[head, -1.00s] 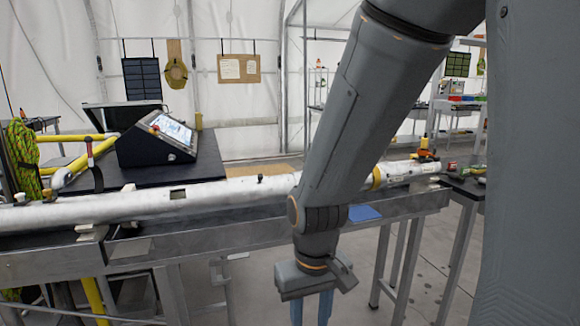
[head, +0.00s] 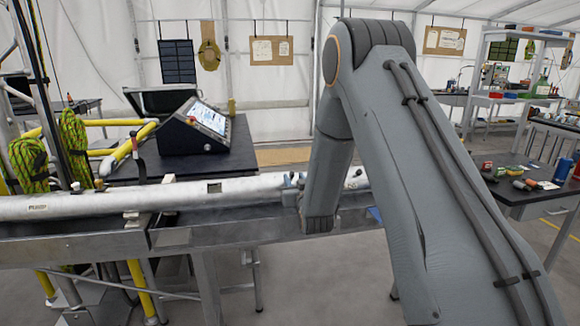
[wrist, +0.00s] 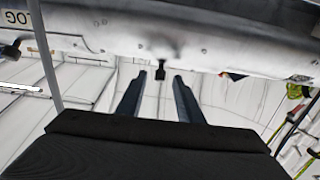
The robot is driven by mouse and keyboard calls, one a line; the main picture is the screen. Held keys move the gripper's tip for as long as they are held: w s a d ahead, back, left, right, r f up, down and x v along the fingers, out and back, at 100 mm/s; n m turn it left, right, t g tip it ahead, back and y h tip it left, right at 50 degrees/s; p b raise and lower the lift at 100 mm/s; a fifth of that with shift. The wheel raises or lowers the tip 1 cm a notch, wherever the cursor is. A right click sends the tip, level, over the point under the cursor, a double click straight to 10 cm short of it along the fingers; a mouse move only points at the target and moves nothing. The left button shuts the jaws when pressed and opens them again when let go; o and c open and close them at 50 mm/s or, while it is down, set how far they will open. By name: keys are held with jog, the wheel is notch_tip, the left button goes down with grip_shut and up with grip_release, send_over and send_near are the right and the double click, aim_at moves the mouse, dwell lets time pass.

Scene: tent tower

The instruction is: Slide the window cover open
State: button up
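A long white tube (head: 120,200) lies across the metal bench, with a small dark square window (head: 214,187) in its side. I cannot clearly make out the cover itself. In the wrist view, a small black knob (wrist: 161,71) sticks out from the tube (wrist: 200,45). My gripper (wrist: 160,76) is open, and the knob appears between its two fingertips; I cannot tell whether they touch it. In the head view, my gripper (head: 291,181) is at the tube, right of the window. My arm hides part of the tube, and the knob is not visible there.
A black console with a screen (head: 198,127) stands on a dark table behind the tube. Yellow pipes (head: 125,150) and coiled green rope (head: 75,145) are at the left. A side table (head: 545,195) with several small items is at the right.

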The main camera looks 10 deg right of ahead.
aim_at(291, 172)
jog(key=shift+w+r, duration=0.25)
jog(key=shift+w, duration=0.25)
jog(key=shift+w+p, duration=1.1)
jog(key=shift+w, duration=2.45)
grip_shut()
